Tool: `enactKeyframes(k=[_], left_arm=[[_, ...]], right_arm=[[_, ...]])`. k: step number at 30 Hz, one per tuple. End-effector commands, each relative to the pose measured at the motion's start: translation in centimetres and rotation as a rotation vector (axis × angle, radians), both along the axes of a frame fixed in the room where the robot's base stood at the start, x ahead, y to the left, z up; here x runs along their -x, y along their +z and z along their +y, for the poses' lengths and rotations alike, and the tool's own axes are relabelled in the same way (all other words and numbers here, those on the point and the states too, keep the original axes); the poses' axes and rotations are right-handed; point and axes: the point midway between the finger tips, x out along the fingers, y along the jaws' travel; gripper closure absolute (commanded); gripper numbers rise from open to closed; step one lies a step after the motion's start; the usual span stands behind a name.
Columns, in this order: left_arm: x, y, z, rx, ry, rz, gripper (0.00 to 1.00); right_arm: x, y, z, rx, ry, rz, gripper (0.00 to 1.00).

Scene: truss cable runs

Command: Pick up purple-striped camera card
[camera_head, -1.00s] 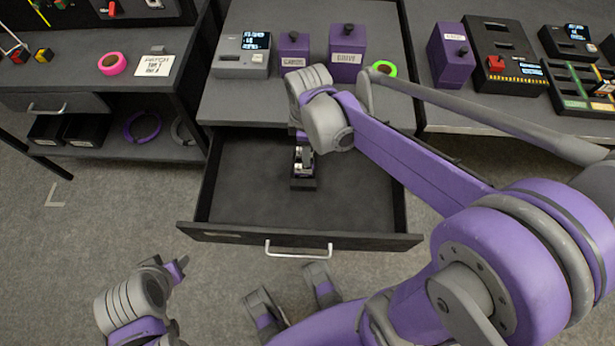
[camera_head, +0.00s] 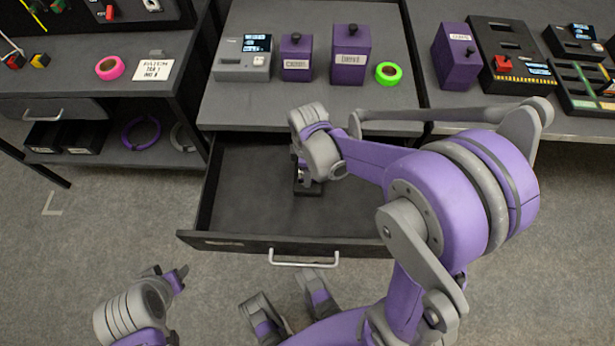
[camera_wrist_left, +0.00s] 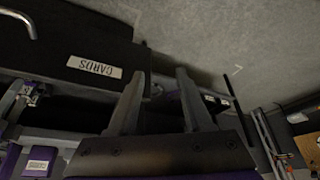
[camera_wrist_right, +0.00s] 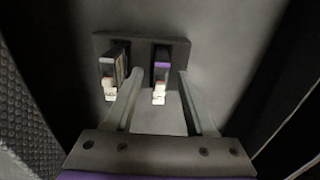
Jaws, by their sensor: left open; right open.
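The purple-striped camera card (camera_wrist_right: 161,78) stands upright in a dark holder (camera_wrist_right: 112,41) on the drawer floor. A second card (camera_wrist_right: 112,72) with a pale grey end stands to its left. My right gripper (camera_wrist_right: 158,78) is open above the holder, with the purple-striped card showing between its fingers; I cannot tell whether they touch it. In the head view the holder (camera_head: 308,189) is partly hidden by my right wrist. My left gripper (camera_wrist_left: 157,78) is open and empty, outside the drawer near its front.
The open drawer (camera_head: 240,205) has a bare floor around the holder and raised walls; its front carries a CARDS label (camera_wrist_left: 95,67). The desk above holds a grey device (camera_head: 243,65), two purple boxes (camera_head: 296,65) and a green tape roll (camera_head: 388,73).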

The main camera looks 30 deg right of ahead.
Motion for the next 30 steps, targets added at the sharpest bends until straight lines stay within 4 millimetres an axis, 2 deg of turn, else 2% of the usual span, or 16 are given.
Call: enactKeyframes(k=[5, 12, 15, 26, 30], left_arm=[[0.00, 0.04, 0.00, 0.000, 0.000, 0.000, 0.50], [0.00, 0.04, 0.00, 0.000, 0.000, 0.000, 0.50], [0.00, 0.04, 0.00, 0.000, 0.000, 0.000, 0.50], [0.00, 0.04, 0.00, 0.000, 0.000, 0.000, 0.50], [-0.01, 0.30, 0.00, 0.000, 0.000, -0.001, 0.50]], right_arm=[[-0.01, 0.04, 0.01, 0.000, 0.000, 0.000, 0.45], [-0.01, 0.06, 0.01, 0.000, 0.000, 0.000, 0.86], [-0.01, 0.06, 0.01, 0.000, 0.000, 0.000, 1.00], [-0.01, 0.07, 0.00, 0.000, 0.000, 0.000, 1.00], [-0.01, 0.87, 0.00, 0.001, 0.000, -0.001, 1.00]])
